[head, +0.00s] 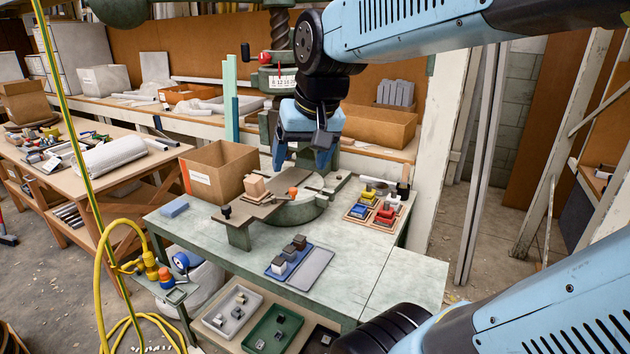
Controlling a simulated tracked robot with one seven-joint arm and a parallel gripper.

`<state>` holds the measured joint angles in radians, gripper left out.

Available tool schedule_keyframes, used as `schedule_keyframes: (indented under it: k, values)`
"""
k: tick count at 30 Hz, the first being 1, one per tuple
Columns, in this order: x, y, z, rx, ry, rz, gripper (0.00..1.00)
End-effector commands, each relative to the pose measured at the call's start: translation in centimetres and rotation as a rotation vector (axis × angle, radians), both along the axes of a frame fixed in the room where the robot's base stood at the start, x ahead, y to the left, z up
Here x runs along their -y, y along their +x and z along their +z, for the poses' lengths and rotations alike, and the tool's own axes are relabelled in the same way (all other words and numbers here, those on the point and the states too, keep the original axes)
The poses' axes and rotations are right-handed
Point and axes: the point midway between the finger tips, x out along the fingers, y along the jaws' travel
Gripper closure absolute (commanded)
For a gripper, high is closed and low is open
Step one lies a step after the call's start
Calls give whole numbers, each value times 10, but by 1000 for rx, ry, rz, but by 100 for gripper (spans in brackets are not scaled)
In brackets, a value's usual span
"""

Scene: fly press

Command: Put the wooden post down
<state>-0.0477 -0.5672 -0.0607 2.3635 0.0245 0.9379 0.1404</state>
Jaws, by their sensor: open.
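A small light wooden block (255,186), the likeliest wooden post, stands on the flat plate at the left of the fly press bed. Its exact shape is too small to tell. My gripper (300,166) is above the press bed, to the right of the block and higher in the picture. Its two blue fingers point down and are apart, with nothing seen held between them. The fly press (297,210) has a rounded green bed on the table, and my gripper and arm hide part of its upper body.
The green table (385,275) has free room at its front right. A blue tray (287,262) with dark blocks and a wooden tray (372,207) with coloured pieces lie on it. A cardboard box (212,166) stands behind left. A yellow hose (100,260) hangs at left.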

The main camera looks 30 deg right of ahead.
Motion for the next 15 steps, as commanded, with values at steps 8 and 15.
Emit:
schedule_keyframes:
  k: [8, 15]
  values:
    - [-3, -52, -17, 77, -99, 114, 23]
    - [-3, -60, -21, 89, -120, 135, 23]
